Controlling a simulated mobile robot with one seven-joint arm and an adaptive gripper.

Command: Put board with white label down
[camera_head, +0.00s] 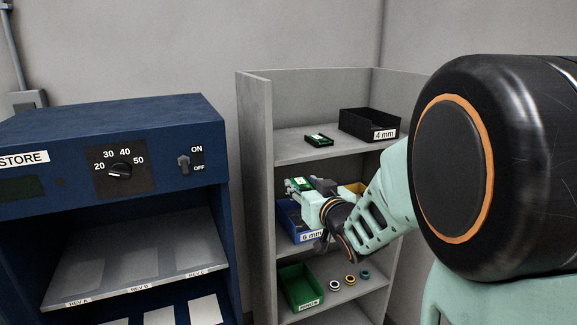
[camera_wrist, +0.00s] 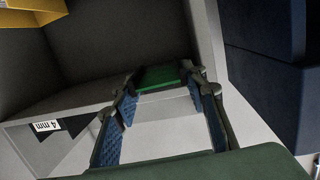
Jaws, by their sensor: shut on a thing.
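A green board (camera_head: 298,184) with a pale patch, seemingly its white label, is at my gripper's tip in the head view, in front of the shelf's middle compartment. My gripper (camera_head: 308,190) is shut on it; my arm hides part of the gripper. In the wrist view, the board (camera_wrist: 163,77) shows as a green strip between the two fingertips of my gripper (camera_wrist: 162,82). Its label cannot be made out there. Another small green board (camera_head: 319,140) in a dark holder lies on the top shelf.
The grey shelf unit (camera_head: 256,180) holds a black 4 mm bin (camera_head: 370,122) on top, a blue 6 mm bin (camera_head: 294,220) and yellow bin (camera_head: 356,188) mid-level, and a green bin (camera_head: 300,286) and rings below. A blue cabinet (camera_head: 110,130) stands left. The top shelf's left part is bare.

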